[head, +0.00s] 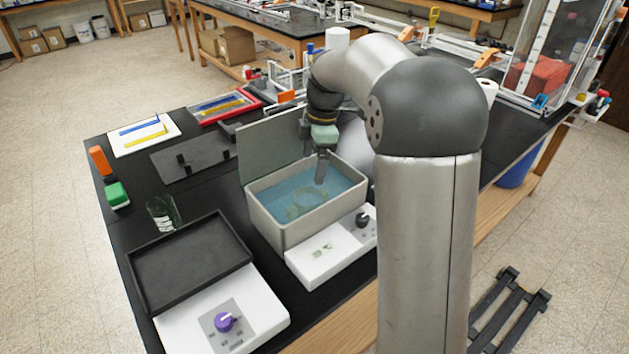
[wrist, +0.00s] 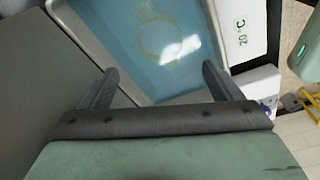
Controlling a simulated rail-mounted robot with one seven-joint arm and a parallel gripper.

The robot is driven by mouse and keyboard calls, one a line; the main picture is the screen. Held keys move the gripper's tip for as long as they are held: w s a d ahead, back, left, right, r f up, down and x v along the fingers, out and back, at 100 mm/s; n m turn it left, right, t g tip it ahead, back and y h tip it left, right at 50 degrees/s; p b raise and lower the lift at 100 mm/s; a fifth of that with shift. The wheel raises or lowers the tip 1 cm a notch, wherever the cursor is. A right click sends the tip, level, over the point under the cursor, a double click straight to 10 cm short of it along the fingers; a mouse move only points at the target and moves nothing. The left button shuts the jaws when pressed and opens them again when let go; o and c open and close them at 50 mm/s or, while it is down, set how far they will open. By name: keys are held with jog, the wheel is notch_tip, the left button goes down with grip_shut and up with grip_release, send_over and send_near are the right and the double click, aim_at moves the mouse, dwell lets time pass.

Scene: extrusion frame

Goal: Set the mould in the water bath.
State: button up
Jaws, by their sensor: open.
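The water bath (head: 275,222) is a pale box of blue water with its lid (head: 268,145) raised. A pale, yellowish-green, see-through ring shape (head: 309,198), which looks like the mould, lies in the water. In the wrist view the ring (wrist: 160,42) shows beneath the surface, beyond my fingertips, partly covered by glare; its depth is hard to tell. My gripper (head: 320,181) points down over the bath. In the wrist view my gripper (wrist: 159,69) has its fingers wide apart with nothing between them.
The bath's white control panel (head: 325,250) faces front, with a dark knob. A white hotplate unit with a black tray (head: 190,262) stands to the left. A glass beaker (head: 163,213), a dark grey plate (head: 190,157) and green and orange blocks stand further left.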

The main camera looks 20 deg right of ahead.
jog(key=s+a+f+m+h, duration=0.1)
jog(key=s+f+m, duration=0.1)
jog(key=s+m, duration=0.7)
jog(key=s+a+f+m, duration=0.1)
jog(key=s+f+m, duration=0.2)
jog(key=s+m, duration=0.6)
jog(key=s, duration=1.2)
jog(key=shift+f+t+h, duration=0.2)
jog(key=shift+t+h, duration=0.1)
jog(key=shift+h, duration=0.1)
